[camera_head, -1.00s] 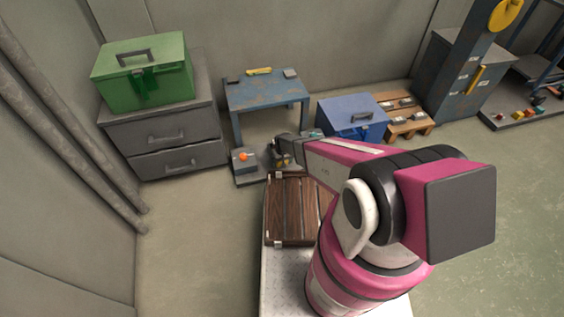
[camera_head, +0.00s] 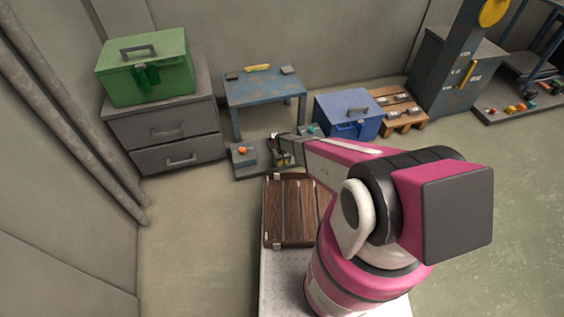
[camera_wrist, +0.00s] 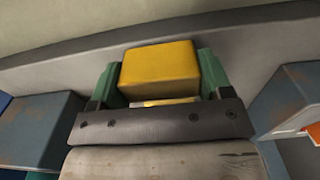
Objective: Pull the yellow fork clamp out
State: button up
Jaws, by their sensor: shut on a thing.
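The yellow fork clamp (camera_wrist: 160,68) appears in the wrist view as a yellow block between the green fingers of my gripper (camera_wrist: 158,85). The fingers stand against its left and right sides, and the gripper is shut on it. In the head view my gripper (camera_head: 283,152) is at the low grey fixture (camera_head: 244,171), right of its orange knob. Only a small patch of yellow shows there. My gripper and arm hide much of the spot, so I cannot tell whether the clamp still sits in the fixture.
A blue table (camera_head: 264,88) with a yellow item stands behind. A blue toolbox (camera_head: 345,112) and a wooden pallet (camera_head: 408,118) are to the right. A grey drawer cabinet (camera_head: 165,133) bears a green box (camera_head: 150,82). A brown case (camera_head: 290,212) lies close in front. Floor is open at left.

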jog(key=o, duration=1.3)
jog(key=shift+s, duration=0.25)
jog(key=shift+r, duration=0.15)
notch_tip(320, 180, up, 10)
jog(key=shift+r, duration=0.25)
jog(key=s+d+r+m, duration=0.1)
jog(key=s+d+r, duration=0.5)
jog(key=r, duration=0.7)
jog(key=s+d+r+m, duration=0.1)
jog(key=s+d+r, duration=0.4)
jog(key=r, duration=0.7)
jog(key=s+d+r+m, duration=0.1)
jog(key=s+d+r, duration=0.5)
jog(key=r, duration=0.7)
jog(key=shift+s+d+r, duration=0.15)
jog(key=shift+s+d, duration=0.05)
jog(key=shift+s, duration=0.45)
jog(key=shift+s+d+r, duration=0.15)
jog(key=shift+s, duration=0.45)
